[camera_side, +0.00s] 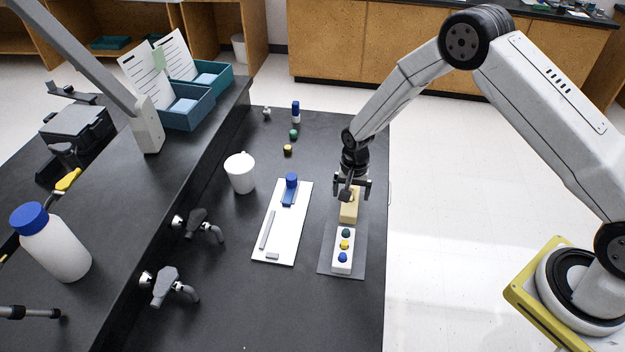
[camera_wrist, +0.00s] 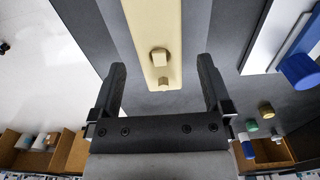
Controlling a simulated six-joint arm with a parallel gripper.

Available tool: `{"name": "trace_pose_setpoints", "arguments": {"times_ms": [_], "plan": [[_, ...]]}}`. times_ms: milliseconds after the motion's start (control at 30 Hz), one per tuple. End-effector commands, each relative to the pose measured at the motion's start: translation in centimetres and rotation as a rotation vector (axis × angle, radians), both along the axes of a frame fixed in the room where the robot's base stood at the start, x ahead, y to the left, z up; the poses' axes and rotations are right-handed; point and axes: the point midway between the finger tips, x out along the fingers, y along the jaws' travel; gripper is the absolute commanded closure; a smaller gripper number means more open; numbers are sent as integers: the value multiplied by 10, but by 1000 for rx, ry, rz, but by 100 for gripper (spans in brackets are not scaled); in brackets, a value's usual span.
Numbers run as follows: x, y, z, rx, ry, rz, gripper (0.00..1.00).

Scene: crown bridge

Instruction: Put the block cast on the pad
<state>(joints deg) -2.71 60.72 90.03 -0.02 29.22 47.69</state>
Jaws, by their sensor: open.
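The block cast (camera_side: 348,212), a beige block, stands at the far end of the grey pad (camera_side: 326,266). I cannot tell how much of it rests on the pad. In the wrist view the block cast (camera_wrist: 152,25) runs up out of the picture, with two small stumps near its close end. My gripper (camera_side: 353,188) is open at the cast's far end, pointing down. In the wrist view my gripper's fingers (camera_wrist: 162,75) stand apart on either side of the cast, with gaps. The gripper partly hides the cast in the side view.
A white block (camera_side: 343,265) with green, yellow and blue knobs sits on the pad. Left of it lies a white board (camera_side: 277,232) with a blue-topped item and grey bars. A white mug (camera_side: 240,173), taps (camera_side: 168,288) and small coloured pieces stand farther left and back.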

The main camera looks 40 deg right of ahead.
Motion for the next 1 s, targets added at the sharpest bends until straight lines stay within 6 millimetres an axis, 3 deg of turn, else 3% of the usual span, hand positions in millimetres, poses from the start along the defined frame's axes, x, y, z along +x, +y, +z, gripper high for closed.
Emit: {"name": "trace_pose_setpoints", "arguments": {"times_ms": [600,1000], "plan": [[0,0,82,0,-3,0,0],[0,0,97,0,0,0,0]]}}
